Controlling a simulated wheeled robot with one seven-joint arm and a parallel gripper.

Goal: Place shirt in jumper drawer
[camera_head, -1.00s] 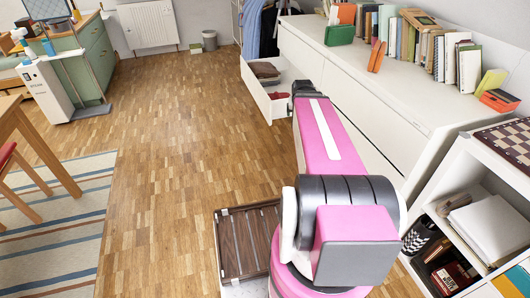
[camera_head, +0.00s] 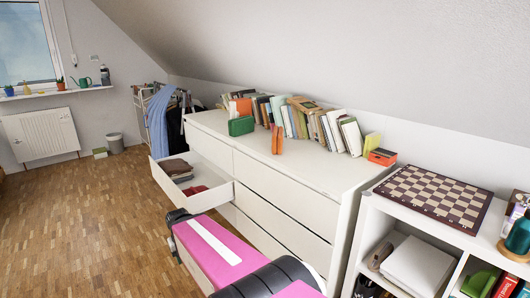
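An open white drawer (camera_head: 213,200) sticks out from the left end of the long white dresser (camera_head: 300,205). In it lie a dark brown folded pile (camera_head: 176,168) toward the back left and a red folded garment (camera_head: 195,190) nearer the front. I cannot tell which garment, if any, is the shirt. My pink arm reaches from the bottom of the picture toward the drawer's front, and its dark far joint shows just below the drawer. My gripper is not visible, so I cannot tell whether it holds anything.
Books (camera_head: 330,130) and a green box (camera_head: 241,126) stand on the dresser. A chessboard (camera_head: 435,195) lies on a white shelf unit (camera_head: 395,220) at right. A clothes rack with a blue garment (camera_head: 160,120) stands beyond the drawer. The wooden floor (camera_head: 80,230) at left is clear.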

